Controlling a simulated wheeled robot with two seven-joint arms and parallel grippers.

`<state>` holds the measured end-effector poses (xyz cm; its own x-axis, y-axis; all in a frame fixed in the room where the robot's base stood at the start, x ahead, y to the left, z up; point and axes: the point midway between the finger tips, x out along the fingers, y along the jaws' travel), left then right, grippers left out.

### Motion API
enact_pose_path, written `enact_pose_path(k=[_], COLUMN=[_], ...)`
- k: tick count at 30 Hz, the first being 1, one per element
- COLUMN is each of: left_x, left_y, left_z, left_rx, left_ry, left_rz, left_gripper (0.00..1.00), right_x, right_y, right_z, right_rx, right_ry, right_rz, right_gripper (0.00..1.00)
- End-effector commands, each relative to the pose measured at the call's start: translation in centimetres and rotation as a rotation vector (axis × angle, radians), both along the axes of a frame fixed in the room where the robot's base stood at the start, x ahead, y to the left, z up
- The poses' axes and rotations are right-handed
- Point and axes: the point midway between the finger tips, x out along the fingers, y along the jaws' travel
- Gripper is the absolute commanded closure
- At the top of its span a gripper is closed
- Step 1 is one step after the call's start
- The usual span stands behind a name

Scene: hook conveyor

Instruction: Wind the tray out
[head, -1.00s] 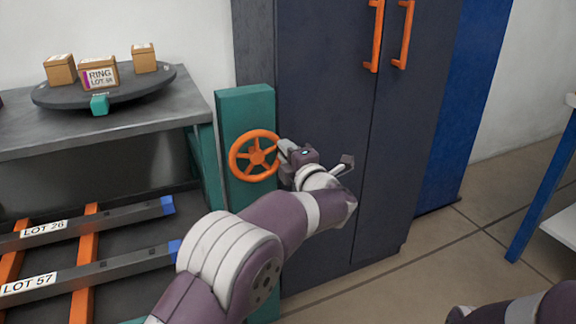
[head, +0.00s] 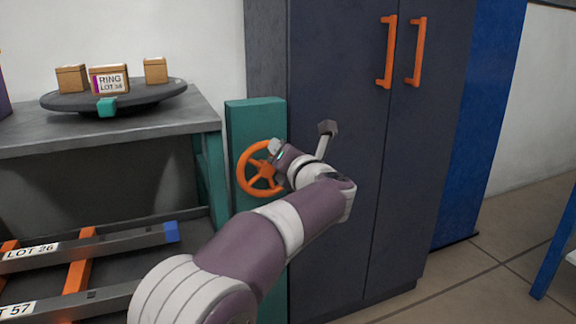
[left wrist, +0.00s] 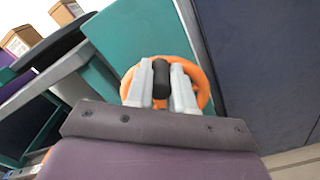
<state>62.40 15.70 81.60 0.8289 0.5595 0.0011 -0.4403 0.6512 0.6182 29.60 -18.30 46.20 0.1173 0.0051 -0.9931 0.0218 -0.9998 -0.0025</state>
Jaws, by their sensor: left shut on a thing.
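An orange handwheel (head: 242,168) is mounted on the front of a teal post (head: 256,109). My left gripper (head: 275,149) is at the upper right of the wheel's rim. In the left wrist view the wheel (left wrist: 204,88) shows behind the fingers. There my left gripper (left wrist: 161,85) is shut on a black knob (left wrist: 161,76) that stands out from the wheel. In the head view the fingers hide the knob. I cannot make out a tray that the wheel drives. My right gripper is not in view.
A dark cabinet (head: 330,220) with orange handles stands close to the right of the post. At left, a grey bench (head: 180,122) carries a round dark turntable (head: 150,96) with several boxes. Below it is a rack with labelled bars (head: 95,243).

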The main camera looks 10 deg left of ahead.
Motion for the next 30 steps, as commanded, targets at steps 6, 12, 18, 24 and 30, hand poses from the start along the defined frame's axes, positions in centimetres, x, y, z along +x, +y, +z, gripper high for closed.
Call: enact_pose_path(k=[6,12,18,24,30], left_x=[-0.4,-0.5,-0.6,-0.6,-0.6], left_y=[0.6,0.8,0.9,0.9,0.9], left_z=[-0.2,-0.1,0.0,0.0,0.0], left_rx=[-0.09,-0.134,-0.149,-0.15,-0.148], left_ry=[-0.058,-0.086,-0.096,-0.095,-0.095], left_rz=[0.003,0.002,0.003,0.003,0.003], left_gripper=[1.0,1.0,1.0,1.0,0.55], right_x=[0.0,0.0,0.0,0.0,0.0], right_y=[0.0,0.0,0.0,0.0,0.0], right_z=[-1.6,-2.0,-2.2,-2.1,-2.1], right_rx=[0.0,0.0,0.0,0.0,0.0], right_ry=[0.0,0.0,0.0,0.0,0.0], right_rz=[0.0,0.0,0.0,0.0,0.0], right_gripper=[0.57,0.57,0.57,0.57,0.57])
